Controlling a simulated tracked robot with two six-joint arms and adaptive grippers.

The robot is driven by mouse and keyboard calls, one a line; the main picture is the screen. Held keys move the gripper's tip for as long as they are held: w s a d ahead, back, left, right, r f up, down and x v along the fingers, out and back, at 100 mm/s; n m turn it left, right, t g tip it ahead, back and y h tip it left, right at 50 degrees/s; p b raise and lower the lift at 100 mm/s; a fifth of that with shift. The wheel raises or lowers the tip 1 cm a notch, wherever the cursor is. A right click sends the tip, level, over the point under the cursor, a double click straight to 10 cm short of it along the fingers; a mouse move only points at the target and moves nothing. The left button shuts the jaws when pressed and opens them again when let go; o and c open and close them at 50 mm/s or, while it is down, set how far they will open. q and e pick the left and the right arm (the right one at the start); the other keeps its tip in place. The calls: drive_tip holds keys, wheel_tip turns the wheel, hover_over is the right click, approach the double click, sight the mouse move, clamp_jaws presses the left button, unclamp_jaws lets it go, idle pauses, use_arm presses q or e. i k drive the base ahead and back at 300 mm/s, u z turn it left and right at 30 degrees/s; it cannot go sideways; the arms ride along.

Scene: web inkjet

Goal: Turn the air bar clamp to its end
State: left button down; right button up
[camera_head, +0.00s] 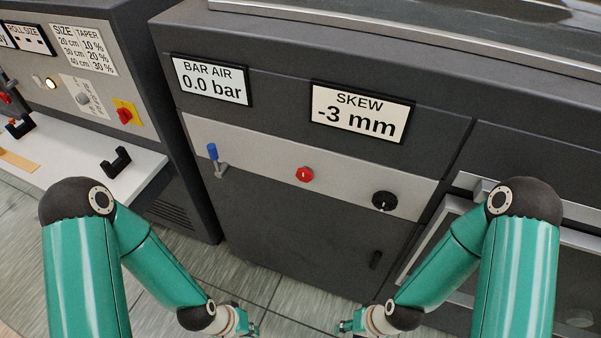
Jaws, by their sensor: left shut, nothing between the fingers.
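Below the BAR AIR display (210,82), which reads 0.0 bar, a light panel strip (258,160) carries three controls. They are a lever with an upright blue grip (212,152), a round red knob (304,174) and a black dial (384,201). No readable label shows which one is the air bar clamp. My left gripper (250,328) is shut and empty at the bottom edge, below the panel. My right gripper (344,327) is low and to its right, apart from the controls; its fingers are too small to tell open or shut.
The SKEW display (359,112) reads -3 mm. Another console (110,60) with a white shelf (85,160) stands left. A silver frame (440,235) is at right. Space before the strip is clear.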

sight(304, 175)
drive_tip(key=z, duration=0.9)
drive_tip(key=k, duration=1.6)
drive_tip(key=u, duration=1.2)
drive_tip(key=i, duration=1.05)
drive_tip(key=u, duration=0.05)
